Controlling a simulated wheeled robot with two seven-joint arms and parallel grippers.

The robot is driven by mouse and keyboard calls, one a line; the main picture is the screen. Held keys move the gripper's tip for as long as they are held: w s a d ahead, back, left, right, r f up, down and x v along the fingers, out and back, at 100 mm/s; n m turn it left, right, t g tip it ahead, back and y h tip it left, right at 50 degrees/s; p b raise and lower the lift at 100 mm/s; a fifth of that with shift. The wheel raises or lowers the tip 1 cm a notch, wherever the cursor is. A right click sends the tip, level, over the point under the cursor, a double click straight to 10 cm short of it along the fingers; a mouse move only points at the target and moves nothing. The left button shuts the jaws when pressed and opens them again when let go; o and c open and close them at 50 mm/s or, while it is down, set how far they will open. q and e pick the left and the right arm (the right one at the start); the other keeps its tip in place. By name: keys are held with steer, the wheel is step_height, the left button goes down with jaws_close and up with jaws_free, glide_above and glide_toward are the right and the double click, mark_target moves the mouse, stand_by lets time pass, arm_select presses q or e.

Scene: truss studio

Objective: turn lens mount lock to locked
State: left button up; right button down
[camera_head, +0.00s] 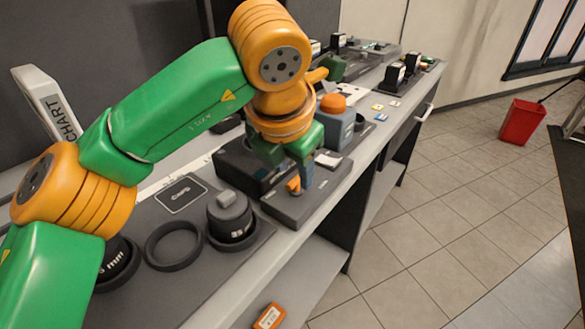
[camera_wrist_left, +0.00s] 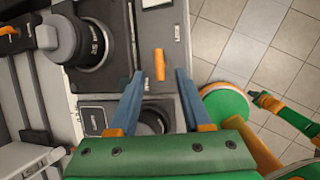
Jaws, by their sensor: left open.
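The lens mount lock appears as a small orange lever (camera_head: 294,185) on a dark grey plate (camera_head: 325,187) near the bench's front edge. In the left wrist view the orange lever (camera_wrist_left: 160,64) stands upright in the picture, with a finger on either side of its lower end. My left gripper (camera_head: 299,172) is open and points down above the plate, close by the lever. Its two blue fingers (camera_wrist_left: 159,74) show apart in the wrist view, with nothing visibly held between them. Whether a finger touches the lever I cannot tell.
A capped lens (camera_head: 231,222) and an empty dark ring (camera_head: 173,244) sit left of the plate. A grey box with an orange knob (camera_head: 333,103) stands behind my gripper. An orange item (camera_head: 269,316) lies on the lower shelf. A red bin (camera_head: 522,120) stands on the floor.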

mark_target(295, 181)
arm_select(q)
steer(key=x, duration=0.3)
steer(key=shift+w+f, duration=0.15)
steer(key=shift+f, duration=0.15)
steer(key=shift+r, duration=0.1)
steer(key=shift+c, duration=1)
jaws_close()
